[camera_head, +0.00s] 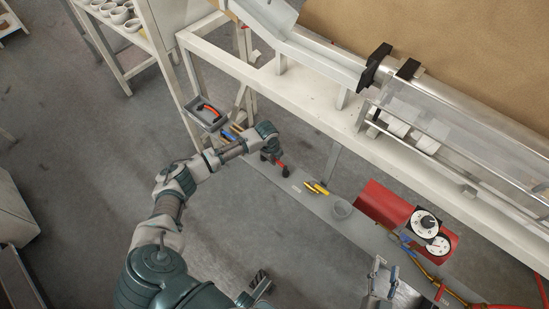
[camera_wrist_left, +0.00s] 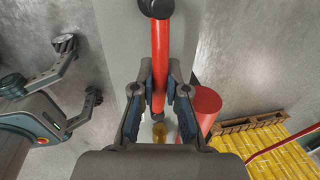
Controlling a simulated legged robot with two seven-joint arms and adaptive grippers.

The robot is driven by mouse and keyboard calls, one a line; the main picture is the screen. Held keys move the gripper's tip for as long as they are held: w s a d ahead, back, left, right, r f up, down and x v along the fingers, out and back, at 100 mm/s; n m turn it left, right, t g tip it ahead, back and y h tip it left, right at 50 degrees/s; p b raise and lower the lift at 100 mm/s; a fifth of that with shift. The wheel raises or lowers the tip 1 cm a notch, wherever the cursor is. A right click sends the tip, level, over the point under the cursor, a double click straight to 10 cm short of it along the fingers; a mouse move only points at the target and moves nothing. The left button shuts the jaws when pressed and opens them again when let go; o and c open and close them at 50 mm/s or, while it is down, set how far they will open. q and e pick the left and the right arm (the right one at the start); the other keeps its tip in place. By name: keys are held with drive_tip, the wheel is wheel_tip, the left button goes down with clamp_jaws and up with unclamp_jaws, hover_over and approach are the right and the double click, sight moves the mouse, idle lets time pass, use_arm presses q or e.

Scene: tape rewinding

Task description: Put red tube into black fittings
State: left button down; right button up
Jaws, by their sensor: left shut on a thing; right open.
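A red tube (camera_wrist_left: 160,58) stands between the fingers of my left gripper (camera_wrist_left: 160,90), which is shut on it. A round black piece (camera_wrist_left: 157,8) is at the tube's far end; I cannot tell whether it is part of the tube or a fitting. In the head view my left gripper (camera_head: 273,157) is over the grey shelf (camera_head: 315,206), and only a short part of the red tube (camera_head: 281,164) shows. Black clamp-like fittings (camera_head: 374,66) (camera_head: 408,69) sit around the long pipe at the upper right. My right gripper (camera_head: 384,269) is open and empty at the bottom.
A grey tray (camera_head: 201,119) holds a red-and-black item. The white frame (camera_head: 310,98) runs behind the shelf. Open floor lies left.

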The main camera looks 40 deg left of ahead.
use_arm(q)
drive_tip(key=c, duration=1.1)
unclamp_jaws()
drive_tip(key=r, duration=0.4)
drive_tip(key=s+r, duration=0.1)
drive_tip(key=r, duration=0.2)
drive_tip(key=s+r, duration=0.1)
drive_tip(key=r, duration=0.3)
drive_tip(key=shift+a+r, duration=0.25)
drive_tip(key=shift+r, duration=0.1)
